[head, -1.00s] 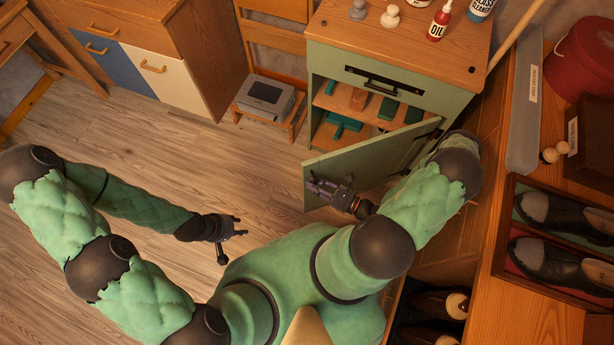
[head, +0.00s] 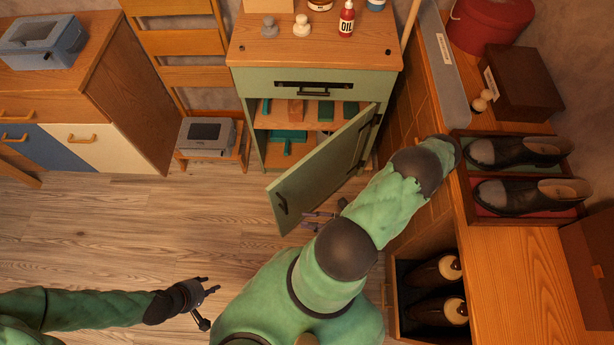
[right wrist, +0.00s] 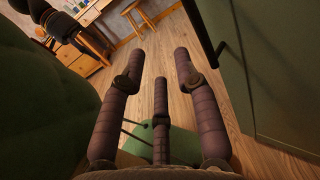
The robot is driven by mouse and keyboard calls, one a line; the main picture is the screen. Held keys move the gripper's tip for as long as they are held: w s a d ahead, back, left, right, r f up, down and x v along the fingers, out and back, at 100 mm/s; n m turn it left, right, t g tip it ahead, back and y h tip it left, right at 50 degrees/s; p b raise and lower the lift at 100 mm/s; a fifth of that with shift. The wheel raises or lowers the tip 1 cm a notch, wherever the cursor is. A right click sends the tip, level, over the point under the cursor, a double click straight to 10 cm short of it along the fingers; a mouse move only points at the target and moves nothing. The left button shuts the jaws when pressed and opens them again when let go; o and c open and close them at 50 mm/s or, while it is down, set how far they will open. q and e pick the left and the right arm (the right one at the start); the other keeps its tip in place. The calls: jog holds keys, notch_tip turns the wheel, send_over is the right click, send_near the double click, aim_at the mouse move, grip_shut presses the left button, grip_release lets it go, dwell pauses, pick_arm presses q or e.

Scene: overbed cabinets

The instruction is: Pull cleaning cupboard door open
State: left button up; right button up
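The green cleaning cupboard (head: 390,86) stands at the back, with its door (head: 322,172) swung partly open on hinges at the right. Shelves with several items show inside. The door's dark handle (head: 282,203) is near its free edge; in the right wrist view the door (right wrist: 285,70) stands at the right. My right gripper (head: 318,214) is beside the door's outer face, partly hidden by my arm.
A red oil bottle (head: 346,20) and brush-like items stand on the cupboard top. A bench with shoes (head: 520,150) lines the right side. A chair holding a grey box (head: 206,135) and a wooden cabinet (head: 120,110) are to the left. The floor (head: 130,220) in front is clear.

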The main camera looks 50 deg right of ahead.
notch_tip(320, 180, up, 10)
dwell(0.7)
jog(key=shift+d, duration=0.1)
